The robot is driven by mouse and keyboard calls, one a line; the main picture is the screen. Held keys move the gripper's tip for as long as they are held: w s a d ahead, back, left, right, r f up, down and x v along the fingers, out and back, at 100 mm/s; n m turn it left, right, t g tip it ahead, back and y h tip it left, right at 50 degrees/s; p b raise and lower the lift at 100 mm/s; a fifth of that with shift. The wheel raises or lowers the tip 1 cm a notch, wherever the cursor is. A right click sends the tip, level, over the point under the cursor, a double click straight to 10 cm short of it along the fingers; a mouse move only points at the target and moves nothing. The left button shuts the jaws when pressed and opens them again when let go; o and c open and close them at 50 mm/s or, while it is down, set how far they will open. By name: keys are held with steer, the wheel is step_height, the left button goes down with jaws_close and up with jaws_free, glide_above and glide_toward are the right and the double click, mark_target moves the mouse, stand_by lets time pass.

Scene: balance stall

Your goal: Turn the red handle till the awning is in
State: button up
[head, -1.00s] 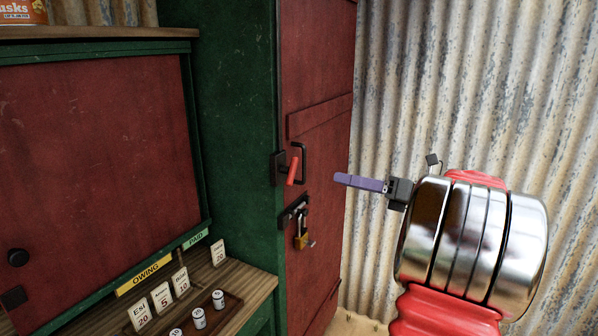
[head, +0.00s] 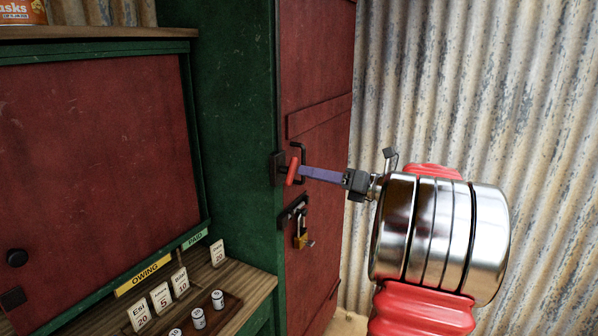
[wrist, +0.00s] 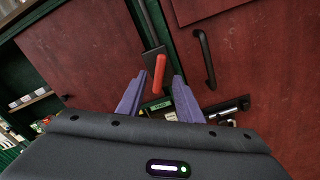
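The red handle (head: 292,170) sticks out from a dark plate on the side of the red and green stall. It also shows in the wrist view (wrist: 159,72), tilted slightly, between the two purple fingers of my gripper (wrist: 153,90). The fingers stand apart, with a gap on each side of the handle. In the head view my gripper (head: 308,172) reaches in from the right and its tips are at the handle. The awning is not in view.
A black pull handle (head: 300,158) is right beside the red handle. A brass padlock (head: 301,241) hangs on a hasp below. A wooden counter (head: 258,283) with price cards is at the lower left. A corrugated metal wall (head: 450,90) stands behind my arm.

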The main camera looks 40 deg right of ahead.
mark_target(295, 170)
steer(key=shift+x, duration=2.35)
steer(key=shift+c, duration=0.5)
